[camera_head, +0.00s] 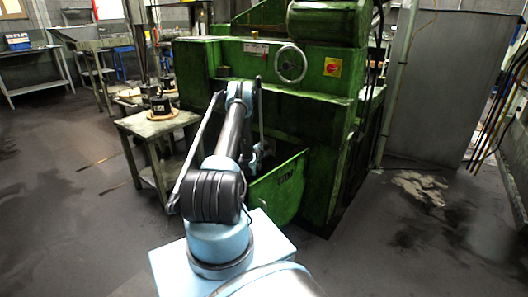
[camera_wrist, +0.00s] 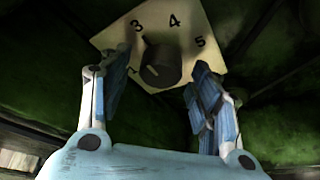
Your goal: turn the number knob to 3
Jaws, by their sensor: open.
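The number knob (camera_wrist: 161,66) is a dark round knob on a cream dial plate (camera_wrist: 190,22) in the wrist view. The numbers 3, 4 and 5 show on the plate, with 3 at upper left, 4 at the top and 5 at right. A light pointer mark on the knob faces its upper left, roughly toward the 3. My gripper (camera_wrist: 160,75) is open, with one finger on each side of the knob. I cannot tell whether either finger touches it. The left finger covers the plate's left edge. In the head view the knob is hidden behind my arm.
The green bolt former (camera_head: 300,65) stands ahead with a handwheel (camera_head: 291,64) and a yellow plate with a red button (camera_head: 333,67). A small table (camera_head: 150,124) stands left of my arm. A grey panel (camera_head: 445,85) is at right. The floor in front right is mostly clear.

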